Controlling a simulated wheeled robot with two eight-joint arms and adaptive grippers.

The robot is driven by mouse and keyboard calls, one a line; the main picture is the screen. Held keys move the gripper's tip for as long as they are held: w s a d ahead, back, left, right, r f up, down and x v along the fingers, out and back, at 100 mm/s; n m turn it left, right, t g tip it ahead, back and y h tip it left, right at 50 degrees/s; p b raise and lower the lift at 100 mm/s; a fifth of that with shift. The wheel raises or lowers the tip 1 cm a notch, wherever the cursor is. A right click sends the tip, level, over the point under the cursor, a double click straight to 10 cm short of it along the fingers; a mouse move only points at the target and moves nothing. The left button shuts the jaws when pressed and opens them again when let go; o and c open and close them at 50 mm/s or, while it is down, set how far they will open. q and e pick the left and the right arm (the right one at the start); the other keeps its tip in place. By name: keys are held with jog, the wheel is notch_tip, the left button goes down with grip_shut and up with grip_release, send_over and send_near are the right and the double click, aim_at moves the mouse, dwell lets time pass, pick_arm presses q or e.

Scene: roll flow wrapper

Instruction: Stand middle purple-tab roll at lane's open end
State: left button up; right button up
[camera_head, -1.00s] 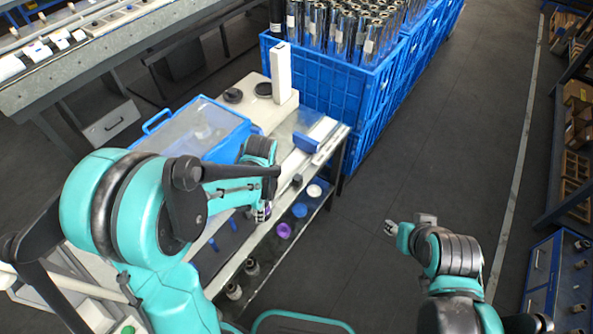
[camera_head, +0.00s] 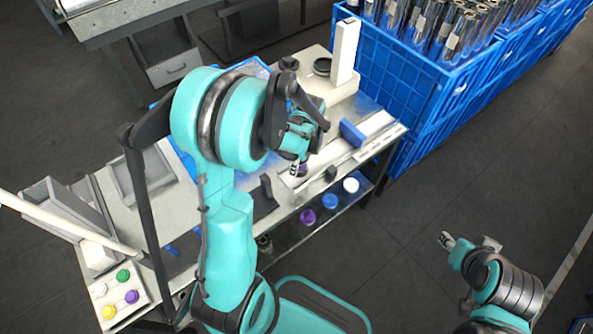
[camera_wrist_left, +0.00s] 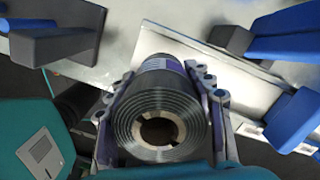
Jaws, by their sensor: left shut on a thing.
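My left gripper (camera_wrist_left: 162,110) is shut on a dark film roll (camera_wrist_left: 135,105) with a hollow core facing the wrist camera. A purple band shows at the roll's far end. In the head view this gripper (camera_head: 299,168) is over the front part of the bench, and the roll is mostly hidden by the hand. A pale lane strip (camera_head: 379,127) with a blue block (camera_head: 352,133) lies just right of it. In the wrist view a pale rail (camera_wrist_left: 215,68) runs beside the roll; contact with the bench cannot be told. My right gripper (camera_head: 447,241) is over the floor, its opening unclear.
A lower shelf holds purple (camera_head: 307,216), blue (camera_head: 329,200) and white (camera_head: 351,185) round pieces. A white post (camera_head: 345,50) stands at the back. Blue crates (camera_head: 395,75) of rolls adjoin the bench. A button panel (camera_head: 119,294) is at the lower left.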

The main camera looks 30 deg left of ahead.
pick_arm(q)
jog(key=shift+w+a+f, duration=0.15)
jog(key=shift+a+f, duration=0.25)
jog(key=shift+a, duration=0.05)
jog(key=shift+f+b, duration=1.1)
jog(key=shift+f, duration=0.75)
jog(key=shift+f, duration=0.25)
jog(key=o, duration=1.5)
jog(key=shift+r, duration=0.1)
jog(key=shift+c, duration=0.2)
jog(key=shift+r, duration=0.1)
